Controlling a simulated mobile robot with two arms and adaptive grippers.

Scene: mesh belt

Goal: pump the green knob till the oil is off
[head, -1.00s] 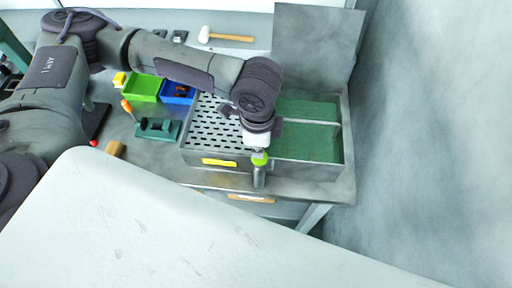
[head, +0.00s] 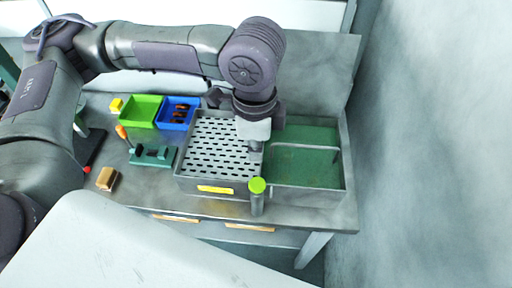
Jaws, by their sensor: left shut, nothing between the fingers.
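The green knob (head: 257,185) sits on top of a grey upright cylinder at the front of the metal wash tank (head: 308,192). My left gripper (head: 256,148) points down above the tank, behind and above the knob and apart from it. It is shut with nothing in it. The tank has a perforated mesh tray (head: 222,150) on its left and a basin with a green bottom (head: 308,158) on its right. A thin bent metal tube (head: 308,148) spans the basin. I cannot make out any oily part. My right gripper is not in view.
A green bin (head: 141,111) and a blue bin (head: 178,113) with dark orange parts stand left of the tank. A green fixture (head: 153,156), a screwdriver (head: 123,134) and a tan block (head: 106,179) lie on the bench. A grey wall (head: 440,150) rises at the right.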

